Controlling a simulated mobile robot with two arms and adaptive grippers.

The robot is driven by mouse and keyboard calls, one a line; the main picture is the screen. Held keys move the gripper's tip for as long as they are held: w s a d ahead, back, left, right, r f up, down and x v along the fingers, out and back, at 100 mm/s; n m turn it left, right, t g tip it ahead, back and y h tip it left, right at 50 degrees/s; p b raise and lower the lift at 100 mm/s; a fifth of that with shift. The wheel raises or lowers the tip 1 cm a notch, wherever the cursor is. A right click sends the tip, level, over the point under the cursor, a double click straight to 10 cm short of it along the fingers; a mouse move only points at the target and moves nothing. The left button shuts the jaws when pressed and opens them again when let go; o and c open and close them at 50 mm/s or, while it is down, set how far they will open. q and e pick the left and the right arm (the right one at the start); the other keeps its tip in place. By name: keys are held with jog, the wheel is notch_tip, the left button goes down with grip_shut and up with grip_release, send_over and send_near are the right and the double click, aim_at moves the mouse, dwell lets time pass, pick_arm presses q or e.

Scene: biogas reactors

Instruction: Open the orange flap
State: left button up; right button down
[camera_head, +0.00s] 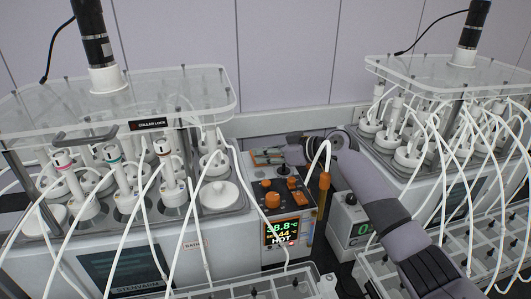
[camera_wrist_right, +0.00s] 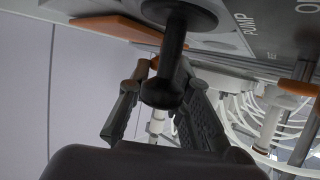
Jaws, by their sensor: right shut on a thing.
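The orange flap (camera_wrist_right: 118,29) shows in the wrist view as a flat strip at the top left, running in towards my fingertips. In the head view its place is at the back of the control unit (camera_head: 290,222), partly behind my gripper. My right gripper (camera_head: 287,153) reaches in from the right over the back of the unit. In the wrist view the right gripper's fingers (camera_wrist_right: 162,72) close around a bit of orange, apparently the flap's edge. A black lever (camera_wrist_right: 172,55) in front hides the contact. My left gripper is not in view.
Orange knobs (camera_head: 272,200) and a lit display stand on the unit close in front of my gripper. An orange-ended white hose (camera_head: 325,180) arches beside my arm. Reactor blocks with vessels and tubes stand left (camera_head: 130,200) and right (camera_head: 440,165).

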jog(key=shift+f+b, duration=0.1)
jog(key=shift+b, duration=0.55)
jog(key=d+m+y+b, duration=0.1)
jog(key=b, duration=0.3)
jog(key=r+m+t+y+b, duration=0.1)
jog(key=b, duration=0.3)
jog(key=d+r+m+y+b, duration=0.1)
jog(key=y+b, duration=0.1)
jog(key=b, duration=0.1)
jog(key=shift+w+d+t+b, duration=0.25)
jog(key=shift+d+t+b, duration=0.05)
jog(key=shift+d+b, duration=0.1)
jog(key=shift+w+d+r+m+y+b, duration=0.1)
jog(key=shift+d+r+m+y+b, duration=0.3)
jog(key=shift+b, duration=0.5)
jog(key=shift+a, duration=0.1)
